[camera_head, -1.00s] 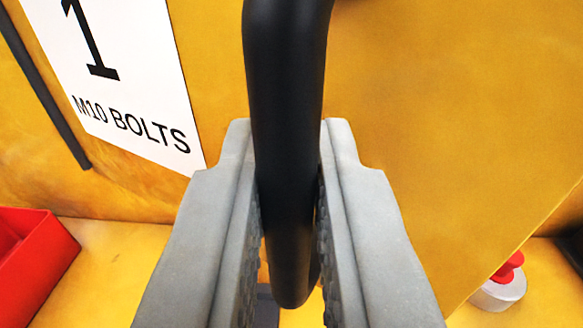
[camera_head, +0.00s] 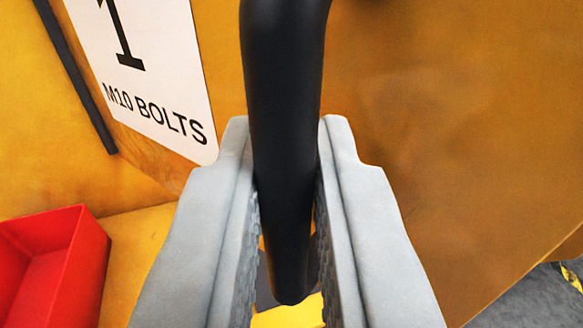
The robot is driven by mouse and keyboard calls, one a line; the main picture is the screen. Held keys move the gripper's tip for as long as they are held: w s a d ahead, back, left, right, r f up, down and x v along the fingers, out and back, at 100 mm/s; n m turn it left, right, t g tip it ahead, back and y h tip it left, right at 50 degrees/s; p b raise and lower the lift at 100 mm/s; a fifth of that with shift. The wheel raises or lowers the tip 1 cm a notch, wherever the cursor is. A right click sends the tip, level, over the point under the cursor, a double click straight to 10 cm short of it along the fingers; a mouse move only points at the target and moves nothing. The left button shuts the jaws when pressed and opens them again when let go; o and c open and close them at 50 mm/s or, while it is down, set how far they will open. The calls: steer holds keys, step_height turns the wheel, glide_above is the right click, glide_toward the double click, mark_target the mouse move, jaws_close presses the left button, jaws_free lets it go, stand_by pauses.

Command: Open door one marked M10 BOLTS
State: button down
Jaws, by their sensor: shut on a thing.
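A yellow door (camera_head: 440,140) fills the right and middle of the view. It bears a white label (camera_head: 155,80) that reads "1" and "M10 BOLTS". A black bar handle (camera_head: 285,120) on the door runs down the middle of the view. My gripper (camera_head: 286,185) is shut on this handle, one grey finger on each side of it. The door stands at an angle, and its lower edge shows at the bottom right. The handle and fingers hide part of the door behind them.
A red open bin (camera_head: 90,270) stands at the lower left on a yellow surface (camera_head: 135,240). A dark vertical strip (camera_head: 75,75) runs along the yellow panel at the upper left. Grey floor with yellow and black marking (camera_head: 570,277) shows at the lower right.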

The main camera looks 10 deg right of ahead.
steer(key=s+a+m+h, duration=0.1)
steer(key=s+a, duration=0.3)
steer(key=a, duration=0.9)
steer(key=shift+s+a+g+h, duration=0.2)
steer(key=shift+a+g+h, duration=0.1)
steer(key=shift+a+h, duration=0.15)
steer(key=shift+r, duration=0.1)
steer(key=c, duration=1.5)
jaws_free()
steer(key=shift+d, duration=0.1)
steer(key=shift+c, duration=0.2)
steer(key=shift+s, duration=0.1)
steer(key=v, duration=1.7)
steer(key=shift+a, duration=0.2)
steer(key=shift+s, duration=0.1)
